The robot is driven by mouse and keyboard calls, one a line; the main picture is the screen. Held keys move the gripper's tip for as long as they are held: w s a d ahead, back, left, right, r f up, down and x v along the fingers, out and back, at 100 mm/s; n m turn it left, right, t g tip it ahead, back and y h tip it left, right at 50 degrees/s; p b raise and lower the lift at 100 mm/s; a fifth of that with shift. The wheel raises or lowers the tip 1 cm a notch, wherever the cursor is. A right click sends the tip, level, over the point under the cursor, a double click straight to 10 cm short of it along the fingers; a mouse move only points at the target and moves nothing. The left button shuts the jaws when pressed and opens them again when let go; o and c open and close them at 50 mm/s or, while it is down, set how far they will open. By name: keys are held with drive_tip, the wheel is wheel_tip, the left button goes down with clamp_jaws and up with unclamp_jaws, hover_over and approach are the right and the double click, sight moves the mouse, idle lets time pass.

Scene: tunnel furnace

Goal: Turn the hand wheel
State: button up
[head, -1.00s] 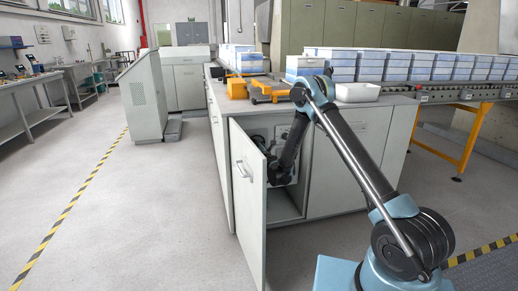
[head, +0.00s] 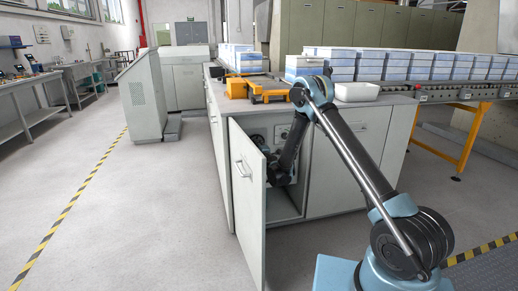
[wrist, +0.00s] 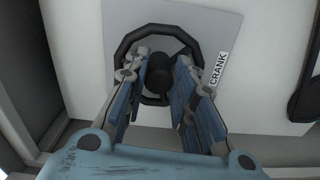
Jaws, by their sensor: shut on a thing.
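The hand wheel (wrist: 150,32) is a dark ring with a dark central hub, on a light grey plate with a "CRANK" label (wrist: 218,70) at its right. My gripper (wrist: 158,72) reaches into the wheel in the wrist view, one blue-padded finger on each side of the hub. It is shut on the wheel. The exact contact at the fingertips is hard to see. In the head view my arm reaches into an open cabinet (head: 325,170), where the wheel is mostly hidden behind the arm and the door.
The cabinet door (head: 247,200) stands open to the left of my arm. Orange equipment (head: 268,97) and a white tray (head: 357,92) are on the counter. Blue-and-white boxes (head: 370,66) line the conveyor behind. The floor (head: 150,215) left of the door is clear.

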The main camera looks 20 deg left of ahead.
drive_tip(key=shift+w+d+m, duration=0.15)
drive_tip(key=shift+m, duration=0.45)
drive_tip(key=o, duration=1)
drive_tip(key=shift+f, duration=0.15)
drive_tip(key=shift+o, duration=0.3)
drive_tip(key=v, duration=0.7)
drive_tip(key=shift+s, duration=0.25)
